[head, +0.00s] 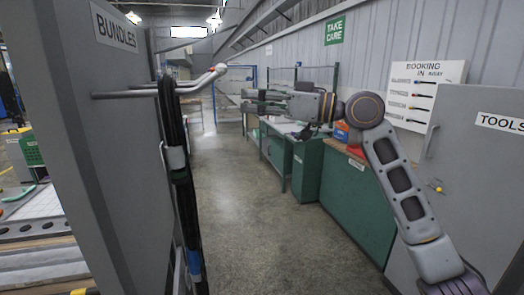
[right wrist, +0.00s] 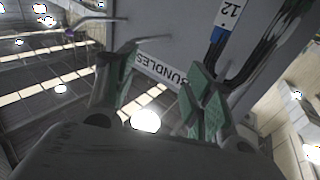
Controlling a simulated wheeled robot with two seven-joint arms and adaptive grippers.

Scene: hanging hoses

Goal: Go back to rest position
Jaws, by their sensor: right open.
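My right gripper (head: 247,101) is raised above the aisle in the head view, pointing left. Its arm comes in from the lower right. The fingers are apart, with nothing between them; they also show spread in the right wrist view (right wrist: 157,78). A bundle of black hoses (head: 178,150) hangs from a peg on the grey BUNDLES panel (head: 110,150), left of the gripper and apart from it. My left gripper is out of view.
A grey TOOLS cabinet (head: 475,140) stands at right. Green cabinets (head: 345,200) and a workbench line the right wall. A white booking board (head: 425,92) hangs behind my right arm. The concrete floor (head: 255,220) between panel and cabinets is clear.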

